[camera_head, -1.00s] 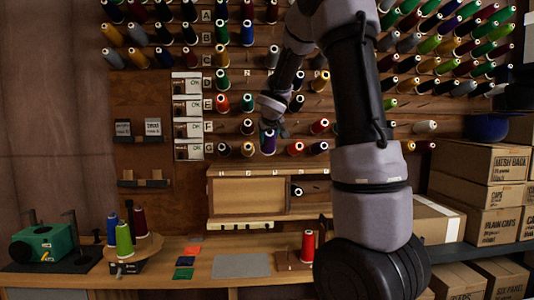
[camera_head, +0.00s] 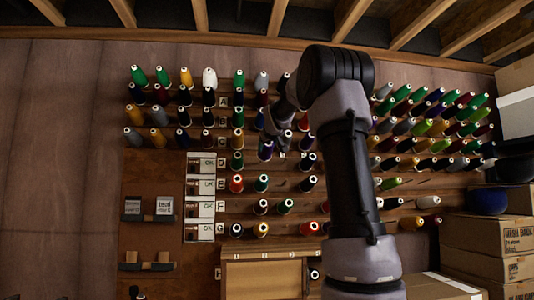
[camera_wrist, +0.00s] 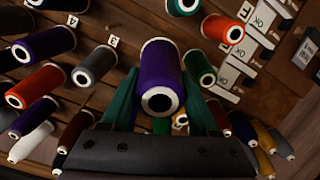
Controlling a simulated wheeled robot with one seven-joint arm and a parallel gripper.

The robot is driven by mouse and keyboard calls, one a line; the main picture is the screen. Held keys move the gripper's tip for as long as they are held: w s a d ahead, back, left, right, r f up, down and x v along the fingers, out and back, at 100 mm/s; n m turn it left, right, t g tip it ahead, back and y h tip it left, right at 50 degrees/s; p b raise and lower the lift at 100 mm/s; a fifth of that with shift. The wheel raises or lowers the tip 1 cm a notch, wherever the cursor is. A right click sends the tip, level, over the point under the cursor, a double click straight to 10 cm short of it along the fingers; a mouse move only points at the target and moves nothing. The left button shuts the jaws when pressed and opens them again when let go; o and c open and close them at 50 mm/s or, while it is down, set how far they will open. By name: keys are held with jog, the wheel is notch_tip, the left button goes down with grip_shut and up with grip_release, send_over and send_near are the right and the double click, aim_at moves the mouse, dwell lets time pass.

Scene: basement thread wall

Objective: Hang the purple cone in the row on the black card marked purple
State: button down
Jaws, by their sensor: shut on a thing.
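The purple cone (camera_head: 266,149) is in my gripper (camera_head: 279,138), in front of the thread wall, about level with the row C and D tags in the head view. In the wrist view the purple cone (camera_wrist: 160,72) sits between the two green fingers of my gripper (camera_wrist: 161,102), its white-ringed end towards the camera. The fingers are shut on it. I cannot pick out a black card marked purple; the lettering on the small cards is too small to read. Part of the wall is hidden behind my arm.
Cones crowd the wall around the gripper, including a grey cone (camera_wrist: 96,66) and a red-orange cone (camera_wrist: 222,29). White OK cards (camera_head: 206,184) hang in a column at left. Two small cards stand on a ledge (camera_head: 148,218). Boxes (camera_head: 500,235) are stacked at right.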

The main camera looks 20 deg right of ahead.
jog(key=shift+r+x, duration=0.15)
jog(key=shift+x, duration=3.2)
jog(key=shift+r+x, duration=0.15)
jog(key=shift+x, duration=3.25)
jog(key=shift+f, duration=0.3)
jog(key=shift+c, duration=0.3)
grip_release()
jog(key=v, duration=1)
jog(key=shift+s+a, duration=0.25)
jog(key=shift+s, duration=0.25)
jog(key=s+a+f+m+g+y, duration=0.1)
jog(key=s+a+f, duration=0.5)
jog(key=s, duration=0.8)
jog(key=s+a+f+m+g+y, duration=0.2)
jog(key=s+a+f, duration=0.5)
jog(key=s+f, duration=0.5)
jog(key=s+a+f+m+g+y, duration=0.2)
jog(key=s+a+f, duration=0.4)
jog(key=s, duration=1)
notch_tip(320, 180, down, 4)
jog(key=g+y, duration=0.1)
jog(key=g, duration=0.1)
jog(key=shift+s+a+r+g, duration=0.15)
jog(key=shift+s+a+g, duration=0.1)
jog(key=shift+a+g, duration=0.1)
